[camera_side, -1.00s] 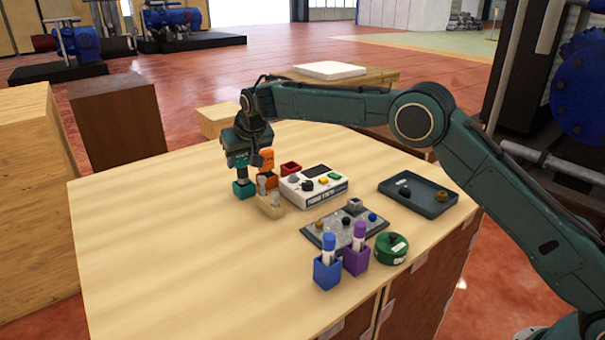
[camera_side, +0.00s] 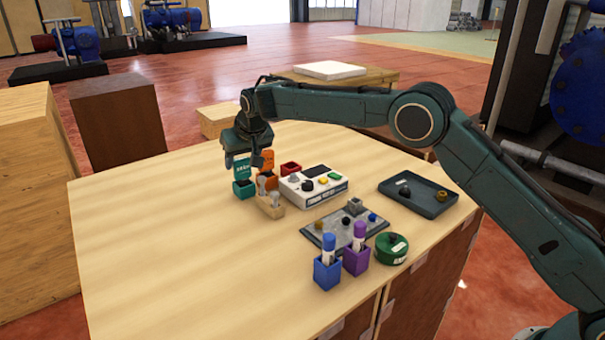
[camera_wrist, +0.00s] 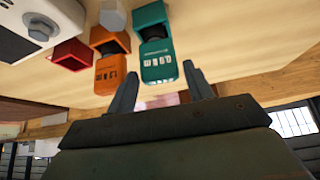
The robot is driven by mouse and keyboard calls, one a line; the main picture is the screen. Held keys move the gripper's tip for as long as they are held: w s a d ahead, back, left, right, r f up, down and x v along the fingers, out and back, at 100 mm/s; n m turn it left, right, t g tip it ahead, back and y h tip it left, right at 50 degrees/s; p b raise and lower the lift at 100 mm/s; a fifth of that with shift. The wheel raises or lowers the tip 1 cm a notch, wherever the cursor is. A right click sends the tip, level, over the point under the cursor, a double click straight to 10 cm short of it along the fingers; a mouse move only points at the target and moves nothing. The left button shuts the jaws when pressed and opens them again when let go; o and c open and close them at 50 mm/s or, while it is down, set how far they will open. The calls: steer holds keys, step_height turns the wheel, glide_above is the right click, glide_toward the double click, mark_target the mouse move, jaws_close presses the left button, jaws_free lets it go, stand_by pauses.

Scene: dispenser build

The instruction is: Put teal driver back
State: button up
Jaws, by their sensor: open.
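The teal driver (camera_side: 242,170) stands upright in a small teal holder (camera_side: 244,190) at the far left of the table items. In the wrist view the teal driver (camera_wrist: 158,62) sits with its lower end in the teal holder (camera_wrist: 150,16). My gripper (camera_side: 252,160) is above and just beside the teal driver. In the wrist view my open gripper (camera_wrist: 162,88) has its two fingers apart, with nothing between them, and the driver's top lies just beyond the fingertips.
An orange driver (camera_side: 267,171) stands close beside the teal one. Blue (camera_side: 327,272) and purple (camera_side: 356,260) holders stand in front. The table's left side is clear.

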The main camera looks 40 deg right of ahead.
steer(key=shift+r, duration=0.4)
steer(key=v, duration=1.1)
steer(key=shift+s+r, duration=0.25)
steer(key=shift+r, duration=0.1)
steer(key=s+d+r, duration=0.4)
steer(key=s+d, duration=0.2)
steer(key=s, duration=0.5)
steer(key=s+d+r, duration=0.4)
steer(key=s+d, duration=0.2)
steer(key=s, duration=0.4)
steer(key=s+d+f, duration=0.1)
steer(key=s+f, duration=0.2)
steer(key=s, duration=0.5)
steer(key=s+d+f, duration=0.1)
steer(key=s+f, duration=0.2)
steer(key=s, duration=0.5)
steer(key=s+d+f+n+g, duration=0.1)
steer(key=s+f, duration=0.2)
steer(key=s, duration=0.6)
steer(key=shift+d+f+y, duration=0.25)
steer(key=shift+y, duration=0.05)
